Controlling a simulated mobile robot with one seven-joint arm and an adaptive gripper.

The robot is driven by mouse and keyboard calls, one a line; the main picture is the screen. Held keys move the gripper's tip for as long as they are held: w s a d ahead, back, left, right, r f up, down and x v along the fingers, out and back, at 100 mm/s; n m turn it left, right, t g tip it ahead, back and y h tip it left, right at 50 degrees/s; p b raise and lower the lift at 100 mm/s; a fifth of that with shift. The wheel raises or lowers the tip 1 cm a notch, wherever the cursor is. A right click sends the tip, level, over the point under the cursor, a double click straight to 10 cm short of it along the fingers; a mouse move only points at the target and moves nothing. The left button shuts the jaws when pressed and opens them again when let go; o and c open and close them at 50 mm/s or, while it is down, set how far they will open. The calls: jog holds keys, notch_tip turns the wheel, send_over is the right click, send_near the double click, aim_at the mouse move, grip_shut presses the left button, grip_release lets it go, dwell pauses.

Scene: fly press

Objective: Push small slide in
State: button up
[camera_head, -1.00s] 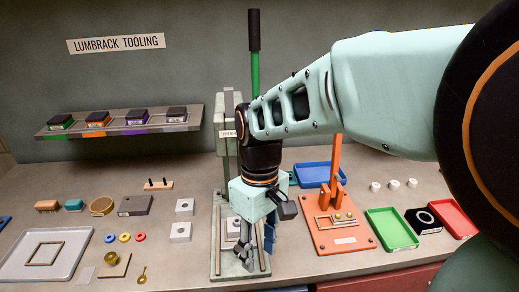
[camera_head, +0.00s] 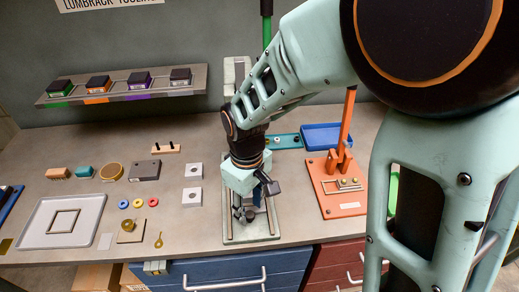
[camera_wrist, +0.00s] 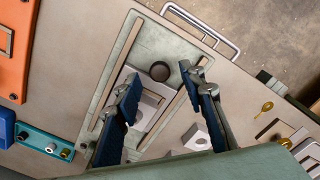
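The fly press has a pale green base plate (camera_head: 258,231) with long rails on both sides; the base plate fills the middle of the wrist view (camera_wrist: 163,46). Between the rails lies a light slide with a pale block (camera_wrist: 146,112) that has a hole. A dark round knob (camera_wrist: 160,71) stands at its end towards the drawer handle. My gripper (camera_wrist: 159,76) is open, its blue-padded fingers apart on either side of the knob and block. I cannot tell whether a finger touches the slide. In the head view my gripper (camera_head: 246,211) is low over the base plate and hides most of the slide.
The orange press (camera_head: 333,196) stands to the right, with a blue tray (camera_head: 326,135) behind it. Pale blocks (camera_head: 192,198) with holes stand close on the left. A grey tray (camera_head: 85,238) lies further left. Blue drawers (camera_head: 220,268) with handles are below the front edge.

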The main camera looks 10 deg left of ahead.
jog(key=shift+f, duration=1)
grip_shut()
